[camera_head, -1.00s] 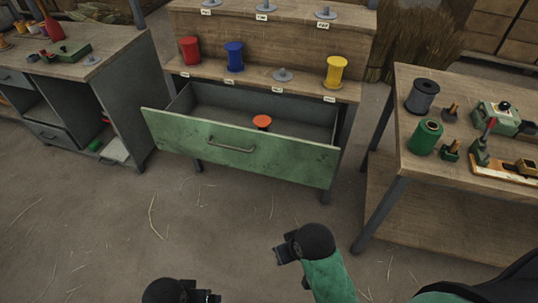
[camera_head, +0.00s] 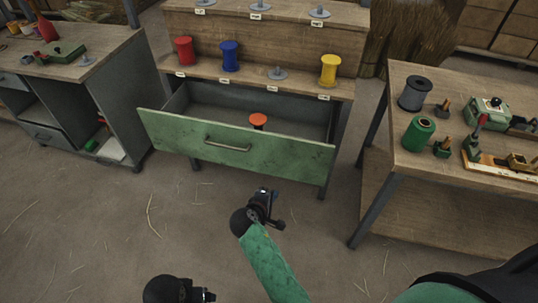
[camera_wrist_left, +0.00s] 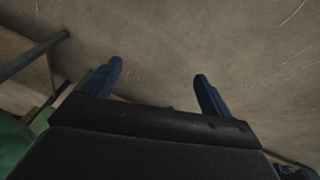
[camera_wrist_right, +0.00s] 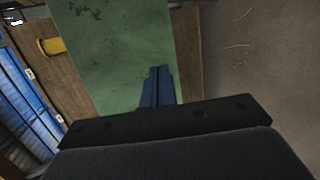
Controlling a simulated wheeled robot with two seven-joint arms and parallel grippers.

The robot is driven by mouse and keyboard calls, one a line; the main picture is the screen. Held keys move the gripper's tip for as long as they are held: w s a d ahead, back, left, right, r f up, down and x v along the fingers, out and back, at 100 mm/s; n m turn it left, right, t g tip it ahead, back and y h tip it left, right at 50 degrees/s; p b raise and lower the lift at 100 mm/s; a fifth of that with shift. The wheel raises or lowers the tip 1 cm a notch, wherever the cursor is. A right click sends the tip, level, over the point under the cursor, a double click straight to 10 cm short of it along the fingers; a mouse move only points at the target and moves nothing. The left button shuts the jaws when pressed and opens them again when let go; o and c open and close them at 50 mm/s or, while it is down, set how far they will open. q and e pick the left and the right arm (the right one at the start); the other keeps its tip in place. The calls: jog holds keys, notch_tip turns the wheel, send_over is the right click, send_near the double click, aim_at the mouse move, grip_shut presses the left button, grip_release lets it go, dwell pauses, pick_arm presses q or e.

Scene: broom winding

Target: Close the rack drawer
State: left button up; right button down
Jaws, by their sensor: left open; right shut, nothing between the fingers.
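The rack drawer (camera_head: 285,158) has a green front with a metal handle (camera_head: 227,144) and stands pulled out from the wooden rack (camera_head: 270,78). An orange-red spool (camera_head: 258,120) is inside it. My right gripper (camera_head: 266,192) is shut and empty, in front of and below the drawer front in the head view, apart from the handle. In the right wrist view its closed fingers (camera_wrist_right: 158,86) point toward the green drawer front (camera_wrist_right: 115,45). My left gripper (camera_head: 209,296) is low at the bottom edge; its fingers (camera_wrist_left: 158,85) are open and empty over the floor.
Red (camera_head: 184,51), blue (camera_head: 230,56) and yellow (camera_head: 329,70) spools stand on the rack shelf. A workbench (camera_head: 400,150) with green and dark spools and tools is at right. A grey cabinet (camera_head: 120,95) is at left. The floor before the drawer is clear.

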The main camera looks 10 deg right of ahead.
jog(key=n+t+h, duration=0.1)
jog(key=n, duration=0.2)
jog(key=n+t+b, duration=0.1)
jog(key=n+t, duration=0.5)
jog(key=n, duration=1)
send_near(271, 149)
jog(key=shift+y, duration=0.3)
jog(key=b+x, duration=0.1)
jog(key=x, duration=0.4)
jog(key=shift+w+d+r, duration=0.1)
jog(key=shift+w+d, duration=0.1)
jog(key=shift+d, duration=0.05)
jog(key=shift+w+d, duration=0.25)
jog(key=shift+w, duration=0.2)
pick_arm(q)
jog(key=shift+s+d+r, duration=0.15)
jog(key=shift+d, duration=0.25)
jog(key=shift+s+d+r, duration=0.1)
jog(key=shift+d, duration=0.3)
pick_arm(e)
jog(key=shift+w+d, duration=0.1)
pick_arm(q)
jog(key=shift+a+r, duration=0.1)
jog(key=shift+a, duration=0.05)
pick_arm(e)
jog(key=shift+w+r, duration=0.1)
